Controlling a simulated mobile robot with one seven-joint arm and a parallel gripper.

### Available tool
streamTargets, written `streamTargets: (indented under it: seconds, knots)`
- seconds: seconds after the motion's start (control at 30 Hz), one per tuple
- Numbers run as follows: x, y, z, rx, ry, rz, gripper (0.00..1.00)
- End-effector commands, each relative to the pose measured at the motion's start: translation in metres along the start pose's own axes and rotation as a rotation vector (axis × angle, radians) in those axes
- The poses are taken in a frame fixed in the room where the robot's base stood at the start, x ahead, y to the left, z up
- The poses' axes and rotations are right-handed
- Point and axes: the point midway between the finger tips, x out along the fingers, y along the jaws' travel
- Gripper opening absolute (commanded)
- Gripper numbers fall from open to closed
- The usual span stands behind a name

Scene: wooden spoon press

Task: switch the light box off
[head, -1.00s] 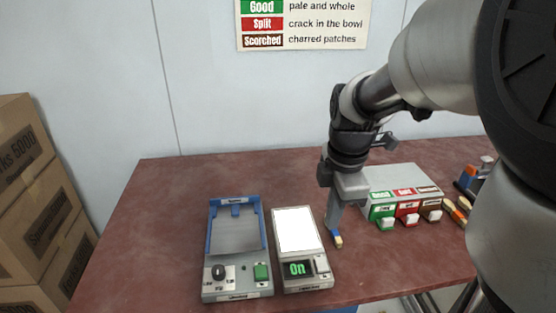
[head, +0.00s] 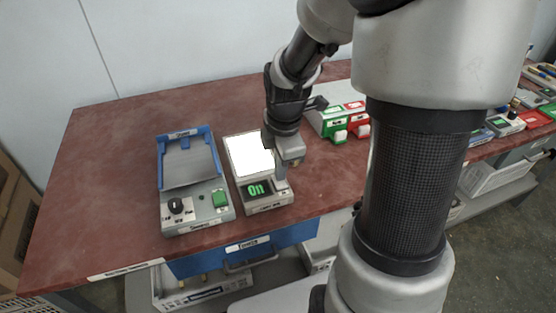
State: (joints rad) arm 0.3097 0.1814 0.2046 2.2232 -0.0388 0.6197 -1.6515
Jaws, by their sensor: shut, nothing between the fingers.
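The light box (head: 246,157) stands on the red-brown table, with its white panel lit.
A grey press with a blue frame (head: 163,170), a black knob and a green button stands just left of the light box. Green and red bins (head: 335,128) stand behind right. A blue drawer (head: 240,257) is under the table edge. Bare table lies at the left.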

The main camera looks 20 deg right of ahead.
Motion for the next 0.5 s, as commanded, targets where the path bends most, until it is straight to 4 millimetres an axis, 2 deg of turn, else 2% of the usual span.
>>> streamTargets:
  seconds: [0.5]
  knots:
    - [0.0075,0.0017,0.0001,0.000,0.000,-0.006,0.00]
